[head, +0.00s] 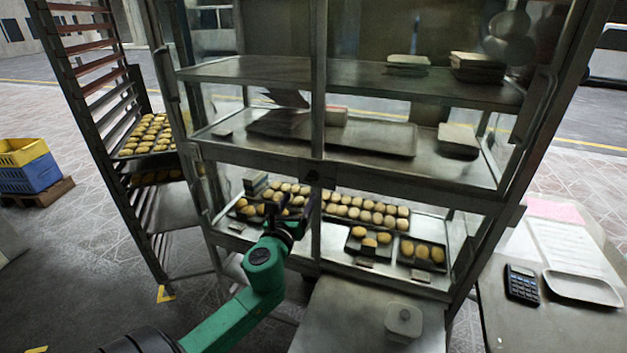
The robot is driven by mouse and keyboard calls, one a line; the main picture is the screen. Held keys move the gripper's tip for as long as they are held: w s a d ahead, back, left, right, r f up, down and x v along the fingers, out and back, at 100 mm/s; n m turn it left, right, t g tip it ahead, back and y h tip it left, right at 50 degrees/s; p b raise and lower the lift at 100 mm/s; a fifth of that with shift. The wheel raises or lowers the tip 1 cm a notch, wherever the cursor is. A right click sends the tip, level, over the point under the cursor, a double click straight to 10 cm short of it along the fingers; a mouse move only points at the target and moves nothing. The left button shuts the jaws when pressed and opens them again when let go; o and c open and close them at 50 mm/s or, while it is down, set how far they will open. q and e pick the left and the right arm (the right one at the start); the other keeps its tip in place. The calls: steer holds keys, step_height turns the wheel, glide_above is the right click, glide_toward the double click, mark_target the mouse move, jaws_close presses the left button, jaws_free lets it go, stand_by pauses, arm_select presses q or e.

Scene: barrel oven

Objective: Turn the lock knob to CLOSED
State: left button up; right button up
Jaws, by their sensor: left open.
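A glass-fronted metal cabinet (250,155) with shelves of buns stands in front of me. A small dark fitting (314,174) sits where its middle rail meets the centre post. It may be the lock knob, but it is too small to tell, and I cannot read any setting. My left gripper (298,208), on a green arm, is open just below and left of this fitting, in front of the lower glass. It seems empty, and I cannot tell whether it touches the cabinet. My right gripper is not in view.
A tall rack (93,81) with bun trays (151,152) stands at the left. A metal surface with a white lidded box (404,320) is below the cabinet. A table at the right holds a calculator (521,284) and a white tray (582,288). Crates (30,177) stand far left.

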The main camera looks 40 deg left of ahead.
mark_target(311, 181)
arm_select(q)
steer(key=x, duration=0.7)
steer(key=shift+w+d+r, duration=0.1)
steer(key=shift+w, duration=0.35)
steer(key=shift+w+a, duration=0.25)
steer(key=shift+w, duration=0.1)
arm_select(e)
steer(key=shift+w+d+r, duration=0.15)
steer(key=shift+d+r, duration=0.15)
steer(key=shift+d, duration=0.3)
arm_select(q)
jaws_close()
